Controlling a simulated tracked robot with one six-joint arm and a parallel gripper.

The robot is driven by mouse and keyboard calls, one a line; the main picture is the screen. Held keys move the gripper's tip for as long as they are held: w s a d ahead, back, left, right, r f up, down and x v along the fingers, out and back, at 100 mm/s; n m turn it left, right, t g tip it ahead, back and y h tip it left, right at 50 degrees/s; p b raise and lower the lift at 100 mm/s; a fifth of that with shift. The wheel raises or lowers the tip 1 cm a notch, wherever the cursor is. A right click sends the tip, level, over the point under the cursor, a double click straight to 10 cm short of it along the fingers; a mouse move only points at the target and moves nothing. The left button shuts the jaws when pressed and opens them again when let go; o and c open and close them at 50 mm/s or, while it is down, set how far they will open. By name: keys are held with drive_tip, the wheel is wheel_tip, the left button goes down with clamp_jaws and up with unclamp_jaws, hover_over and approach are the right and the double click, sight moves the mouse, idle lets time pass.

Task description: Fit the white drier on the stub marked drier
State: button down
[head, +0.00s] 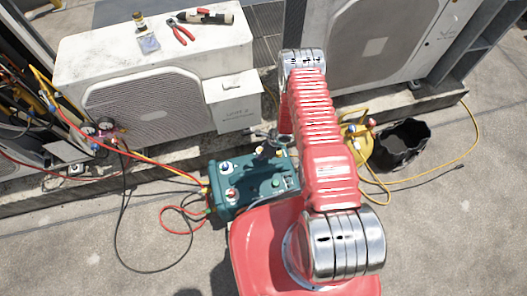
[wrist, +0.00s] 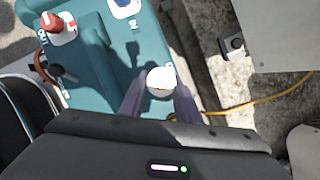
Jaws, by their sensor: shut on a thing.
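My gripper (wrist: 160,100) is shut on the white drier (wrist: 162,79), whose round white end shows between the two fingers in the wrist view. In the head view my gripper (head: 266,140) is over the back of the teal machine (head: 228,203), and the drier is hard to make out there. The teal machine also lies below the gripper in the wrist view (wrist: 97,75). I cannot pick out the stub marked drier. The fingers and drier cover part of the machine's top, and I cannot tell whether the drier touches it.
A red knob (wrist: 52,22) and a blue-capped port (wrist: 124,6) stand on the machine's top. Red and yellow hoses (head: 150,160) run to its left side. A condenser (head: 160,100) stands behind. A black bucket (head: 402,145) and a yellow hose (head: 440,172) are at right.

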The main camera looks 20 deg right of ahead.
sight(258, 150)
drive_tip(key=shift+f, duration=0.85)
idle(1.6)
drive_tip(key=c, duration=1.3)
unclamp_jaws()
drive_tip(key=shift+o, duration=0.2)
drive_tip(key=shift+r, duration=3.75)
